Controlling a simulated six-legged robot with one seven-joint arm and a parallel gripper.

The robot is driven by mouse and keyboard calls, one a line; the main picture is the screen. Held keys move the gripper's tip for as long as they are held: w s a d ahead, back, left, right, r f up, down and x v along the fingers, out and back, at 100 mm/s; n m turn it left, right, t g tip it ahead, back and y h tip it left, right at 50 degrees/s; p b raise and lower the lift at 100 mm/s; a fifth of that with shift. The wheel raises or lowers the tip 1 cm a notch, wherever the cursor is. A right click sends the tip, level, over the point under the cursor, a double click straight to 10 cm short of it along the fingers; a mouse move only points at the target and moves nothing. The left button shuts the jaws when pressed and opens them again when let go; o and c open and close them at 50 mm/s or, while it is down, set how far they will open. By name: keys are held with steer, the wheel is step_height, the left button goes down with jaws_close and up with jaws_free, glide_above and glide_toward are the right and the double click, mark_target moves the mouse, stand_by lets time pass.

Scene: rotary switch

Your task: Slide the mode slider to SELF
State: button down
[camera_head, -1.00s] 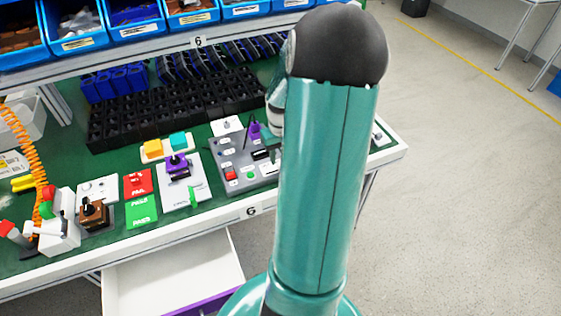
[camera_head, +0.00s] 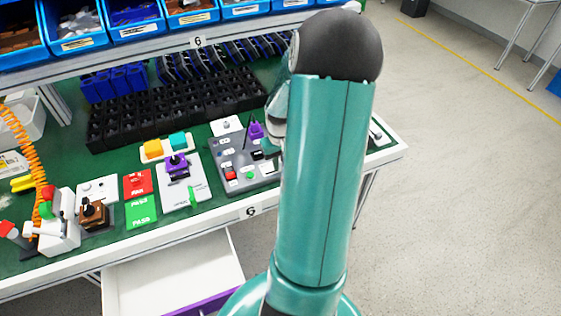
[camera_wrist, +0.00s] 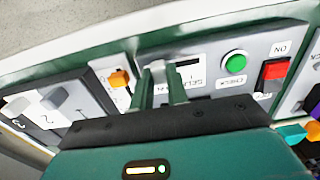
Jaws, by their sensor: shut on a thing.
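The mode slider sits on a grey control panel (camera_wrist: 215,62), which also shows in the head view (camera_head: 226,150). In the wrist view my gripper (camera_wrist: 163,80) is at the slider, its two narrow green fingers shut around the knob. The knob is mostly hidden between the fingers. A dark slot and a white label (camera_wrist: 191,76) lie just right of the fingers; the lettering there is upside down and only partly readable.
On the same panel are a green button (camera_wrist: 235,63) and a red rocker switch (camera_wrist: 273,71). An orange knob (camera_wrist: 120,78) on a white plate lies left of the fingers. In the head view, a light panel with a purple part (camera_head: 176,166) stands left, and black bins (camera_head: 170,110) behind.

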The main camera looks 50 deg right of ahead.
mark_target(267, 173)
steer(key=shift+w+a, duration=0.6)
steer(key=shift+a, duration=0.35)
steer(key=shift+w+a, duration=0.55)
steer(key=shift+a, duration=0.4)
steer(key=c, duration=1.4)
jaws_free()
steer(key=shift+a, duration=0.1)
steer(key=shift+o, duration=0.2)
steer(key=shift+r, duration=0.1)
steer(key=shift+r, duration=0.15)
step_height(267, 173, up, 13)
steer(key=shift+r, duration=0.2)
